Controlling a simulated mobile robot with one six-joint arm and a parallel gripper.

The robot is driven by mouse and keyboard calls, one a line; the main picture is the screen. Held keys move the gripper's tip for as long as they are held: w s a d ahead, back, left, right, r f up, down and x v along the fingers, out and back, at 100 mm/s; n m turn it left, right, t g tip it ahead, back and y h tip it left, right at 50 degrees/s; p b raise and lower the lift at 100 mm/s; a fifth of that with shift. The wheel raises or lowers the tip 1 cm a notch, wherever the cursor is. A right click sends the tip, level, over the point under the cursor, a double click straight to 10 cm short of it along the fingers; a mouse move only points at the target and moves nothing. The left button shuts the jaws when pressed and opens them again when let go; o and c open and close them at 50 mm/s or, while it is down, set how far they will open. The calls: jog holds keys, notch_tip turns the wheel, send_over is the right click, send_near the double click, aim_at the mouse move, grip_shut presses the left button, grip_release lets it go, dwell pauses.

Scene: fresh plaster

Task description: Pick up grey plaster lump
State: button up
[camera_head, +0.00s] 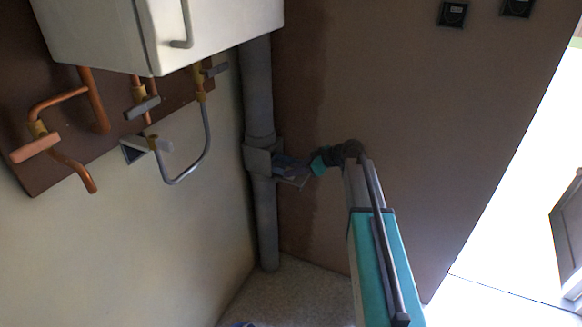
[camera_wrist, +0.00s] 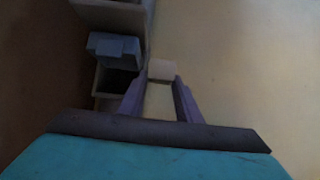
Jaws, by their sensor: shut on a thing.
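In the wrist view a small pale grey block, which looks like the plaster lump (camera_wrist: 162,69), sits between the tips of my gripper (camera_wrist: 161,82). The two purple-grey fingers are shut on it, one on each side. In the head view my gripper (camera_head: 300,168) reaches left to a small bracket or shelf at the grey pipe. The lump cannot be made out there. I cannot tell whether the lump still touches anything below it.
The grey vertical pipe (camera_head: 259,110) stands in the corner, close to my gripper. A blue-grey object (camera_wrist: 115,47) lies left of the fingers in the wrist view. A white boiler (camera_head: 205,30) with copper pipes (camera_head: 93,100) hangs at upper left. The brown wall (camera_head: 430,130) at right is bare nearby.

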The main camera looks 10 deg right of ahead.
jog(key=shift+s+d+r+b, duration=0.1)
jog(key=shift+s+b, duration=0.05)
jog(key=shift+s, duration=0.85)
jog(key=shift+s+d+r+b, duration=0.1)
jog(key=shift+s+b, duration=0.05)
jog(key=shift+s, duration=0.85)
jog(key=shift+a+r, duration=0.15)
notch_tip(320, 180, up, 19)
jog(key=s+a+m+t+h, duration=0.1)
jog(key=m+t+h, duration=0.3)
jog(key=m+h, duration=0.5)
jog(key=shift+a+m+t, duration=0.3)
jog(key=shift+a+m, duration=0.15)
jog(key=shift+m, duration=0.45)
jog(key=shift+s, duration=0.1)
